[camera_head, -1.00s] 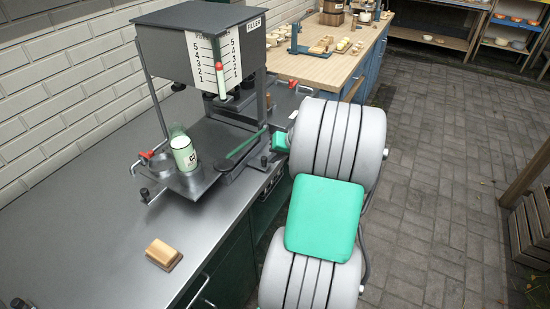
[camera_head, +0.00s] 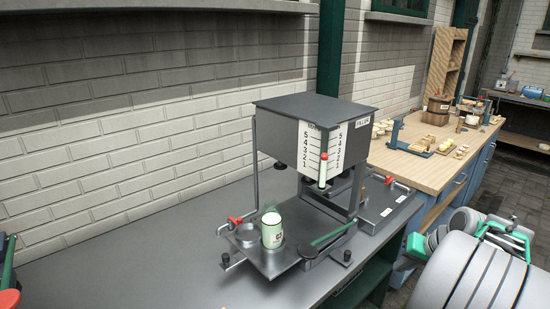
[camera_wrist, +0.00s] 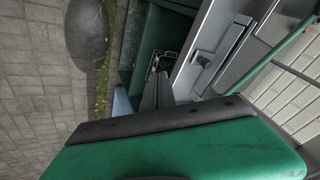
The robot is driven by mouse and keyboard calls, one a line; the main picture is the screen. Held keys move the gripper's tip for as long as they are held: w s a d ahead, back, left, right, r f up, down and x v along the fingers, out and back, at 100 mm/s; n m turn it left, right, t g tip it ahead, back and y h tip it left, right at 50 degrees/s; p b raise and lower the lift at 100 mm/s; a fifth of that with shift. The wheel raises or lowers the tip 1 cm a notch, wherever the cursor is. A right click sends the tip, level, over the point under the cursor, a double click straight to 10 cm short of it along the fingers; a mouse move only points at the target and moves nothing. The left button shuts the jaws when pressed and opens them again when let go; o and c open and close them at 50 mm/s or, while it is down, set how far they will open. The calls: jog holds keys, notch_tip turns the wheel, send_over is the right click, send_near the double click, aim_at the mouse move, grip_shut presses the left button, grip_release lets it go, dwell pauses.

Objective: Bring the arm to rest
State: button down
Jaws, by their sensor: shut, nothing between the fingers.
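My arm (camera_head: 470,280) shows at the lower right of the head view as thick grey rounded links with green parts. It is folded to the right of the filler bench, apart from the bench and the filler. My gripper (camera_wrist: 157,88) shows in the wrist view as two dark narrow fingers close together beyond a green and black wrist part. It is shut and holds nothing. The fingertips point toward a green cabinet side and a grey counter edge. I cannot make out the fingers clearly in the head view.
The grey filler (camera_head: 312,130) stands on the dark metal counter (camera_head: 190,270). A pale green cup (camera_head: 272,236) stands upright on its tray. A wooden-topped bench (camera_head: 420,172) with small goods is behind to the right. Paved floor (camera_wrist: 40,80) is open beside the benches.

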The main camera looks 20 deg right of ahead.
jog(key=s+a+f+m+g, duration=0.3)
jog(key=s+a+f, duration=0.1)
jog(key=s+f, duration=0.4)
jog(key=s+a+g, duration=0.2)
jog(key=s+a, duration=0.1)
jog(key=a, duration=0.3)
jog(key=w+a+r+n+t, duration=0.1)
jog(key=w+a+r+n, duration=0.1)
jog(key=a, duration=0.7)
jog(key=w+a+r+n, duration=0.3)
jog(key=a+n, duration=0.2)
jog(key=a, duration=0.4)
jog(key=w+a+r+n+t, duration=0.1)
jog(key=w+a+r+n, duration=0.2)
jog(key=a, duration=0.6)
jog(key=shift+w+a+r+n+t+h, duration=0.2)
jog(key=shift+r+n+t+h, duration=0.1)
jog(key=shift+r+n+h, duration=0.15)
jog(key=shift+f, duration=0.1)
